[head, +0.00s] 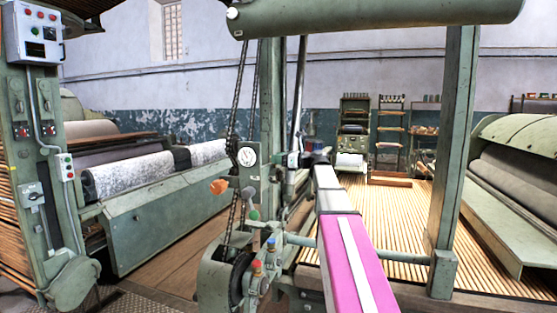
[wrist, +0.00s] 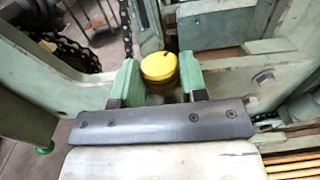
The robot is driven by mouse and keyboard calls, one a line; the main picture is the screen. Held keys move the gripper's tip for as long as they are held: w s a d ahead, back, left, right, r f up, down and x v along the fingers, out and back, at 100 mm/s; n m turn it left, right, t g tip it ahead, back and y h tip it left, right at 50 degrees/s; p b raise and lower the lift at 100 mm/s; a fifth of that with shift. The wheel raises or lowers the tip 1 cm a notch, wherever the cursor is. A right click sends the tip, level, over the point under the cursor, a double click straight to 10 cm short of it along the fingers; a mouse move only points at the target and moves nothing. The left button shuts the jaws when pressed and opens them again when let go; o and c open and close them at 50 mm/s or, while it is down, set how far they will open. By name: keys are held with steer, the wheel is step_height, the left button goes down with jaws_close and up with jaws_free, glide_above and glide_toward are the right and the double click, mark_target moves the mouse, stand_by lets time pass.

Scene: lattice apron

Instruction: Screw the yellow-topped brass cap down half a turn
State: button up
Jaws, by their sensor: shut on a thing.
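The yellow-topped brass cap (wrist: 159,67) shows in the wrist view, with a round yellow top, a small dark mark on its far edge and a darker brass side below. My gripper (wrist: 160,76) has one green finger at its left and one at its right, shut on the cap. The cap sits between the fingers; its lower part and seat are hidden by the gripper body. In the head view my arm reaches forward to the machine's upright, with my gripper (head: 289,160) at its far end. I cannot make out the held cap there.
In the head view a dial gauge (head: 247,157), an orange knob (head: 219,187) and a horizontal bar (head: 400,256) lie near my arm. Wooden slats (head: 400,207) spread to the right.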

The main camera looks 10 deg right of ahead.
steer(key=shift+s+a+m+t+h, duration=0.1)
steer(key=shift+s+m+t+h, duration=0.05)
steer(key=shift+m+t+h, duration=1.05)
steer(key=o, duration=0.6)
steer(key=shift+o, duration=0.2)
steer(key=v, duration=1)
steer(key=shift+s+d+f, duration=0.2)
steer(key=shift+s+d, duration=0.05)
steer(key=shift+d, duration=0.1)
